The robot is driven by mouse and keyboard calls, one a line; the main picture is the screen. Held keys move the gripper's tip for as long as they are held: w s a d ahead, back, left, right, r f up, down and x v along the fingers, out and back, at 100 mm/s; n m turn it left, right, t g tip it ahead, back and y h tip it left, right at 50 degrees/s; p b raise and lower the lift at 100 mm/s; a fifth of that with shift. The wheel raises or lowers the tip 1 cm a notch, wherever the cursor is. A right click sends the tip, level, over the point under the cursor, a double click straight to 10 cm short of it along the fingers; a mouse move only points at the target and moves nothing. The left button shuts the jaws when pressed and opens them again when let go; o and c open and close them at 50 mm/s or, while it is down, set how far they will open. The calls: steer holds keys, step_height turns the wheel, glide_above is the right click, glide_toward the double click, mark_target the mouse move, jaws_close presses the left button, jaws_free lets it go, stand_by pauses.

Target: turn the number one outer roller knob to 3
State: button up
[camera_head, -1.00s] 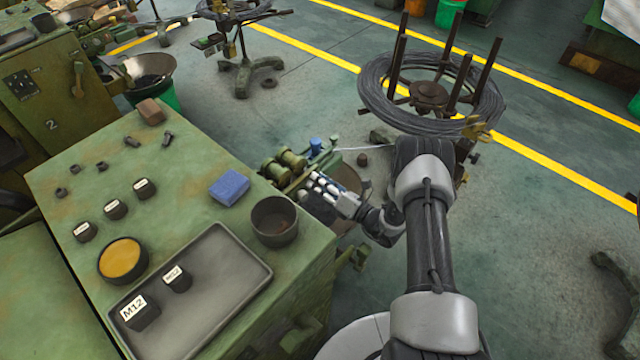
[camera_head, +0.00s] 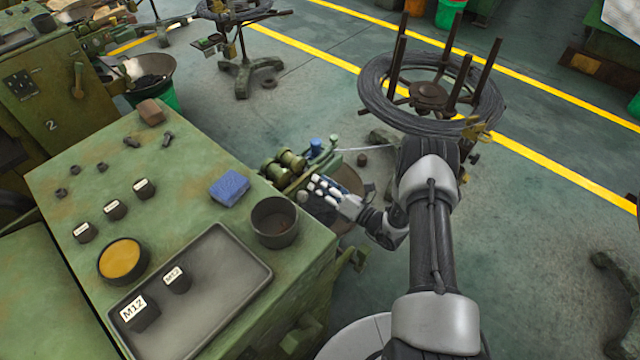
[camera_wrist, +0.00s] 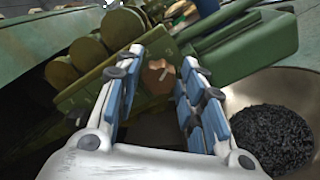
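A small reddish-brown knob (camera_wrist: 158,76) with a pale pointer mark shows on the green roller unit (camera_wrist: 75,98) in the wrist view. It appears between and beyond the fingertips; I cannot read its number or any scale. Thick olive rollers (camera_wrist: 88,55) lie to its left, and they also show in the head view (camera_head: 291,160). My gripper (camera_wrist: 163,62) is open, with blue-padded fingers on either side of the knob in the picture and no visible contact. In the head view my gripper (camera_head: 318,184) is beside the roller unit, and the knob cannot be made out.
A bowl of dark pieces (camera_wrist: 270,135) is at right in the wrist view. The green machine top (camera_head: 195,190) holds a dark cup (camera_head: 274,232), a blue block (camera_head: 229,187) and a grey tray (camera_head: 245,275). A wire coil (camera_head: 375,105) stands behind my arm.

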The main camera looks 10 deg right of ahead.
steer(key=v, duration=1.1)
